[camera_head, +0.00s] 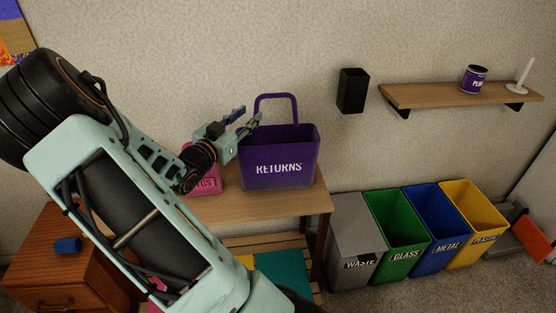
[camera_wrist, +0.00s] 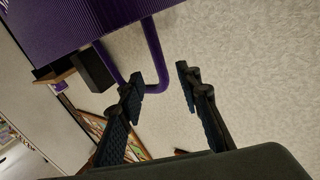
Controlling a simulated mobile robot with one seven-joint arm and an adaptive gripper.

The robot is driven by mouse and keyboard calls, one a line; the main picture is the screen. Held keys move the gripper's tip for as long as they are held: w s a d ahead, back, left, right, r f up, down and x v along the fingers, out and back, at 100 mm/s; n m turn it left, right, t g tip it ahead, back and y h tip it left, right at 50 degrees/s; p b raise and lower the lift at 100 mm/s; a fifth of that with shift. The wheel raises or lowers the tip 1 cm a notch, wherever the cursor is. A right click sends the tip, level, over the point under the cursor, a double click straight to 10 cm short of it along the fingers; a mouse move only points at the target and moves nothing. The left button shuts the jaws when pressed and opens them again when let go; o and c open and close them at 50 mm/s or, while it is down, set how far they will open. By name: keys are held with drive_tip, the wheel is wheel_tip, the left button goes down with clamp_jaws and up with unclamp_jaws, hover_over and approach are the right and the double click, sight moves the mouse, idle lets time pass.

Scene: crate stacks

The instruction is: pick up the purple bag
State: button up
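The purple bag (camera_head: 279,163) stands upright on the wooden table and reads "RETURNS". Its looped handle (camera_head: 275,97) rises above its open top. My gripper (camera_head: 247,117) is at the left side of the handle, just above the bag's rim. In the wrist view the bag's ribbed side (camera_wrist: 90,22) fills the upper left, and the handle (camera_wrist: 157,65) reaches down toward my gripper (camera_wrist: 160,80). The two fingers are spread apart, with the bend of the handle close to the left fingertip. I cannot tell whether they touch.
A pink container (camera_head: 205,181) stands left of the bag on the wooden table (camera_head: 318,200), partly behind my arm. A black holder (camera_head: 352,91) hangs on the wall. A shelf (camera_head: 430,95) and several sorting bins, including a green one (camera_head: 398,225), are at the right.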

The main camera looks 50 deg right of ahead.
sight(255, 110)
drive_tip(key=x, duration=0.2)
drive_tip(key=b+x, duration=0.1)
drive_tip(key=x, duration=0.2)
drive_tip(key=shift+w+d+f+b, duration=0.15)
drive_tip(key=shift+d+f+b, duration=0.2)
drive_tip(key=shift+c, duration=0.5)
clamp_jaws()
drive_tip(key=shift+r, duration=0.1)
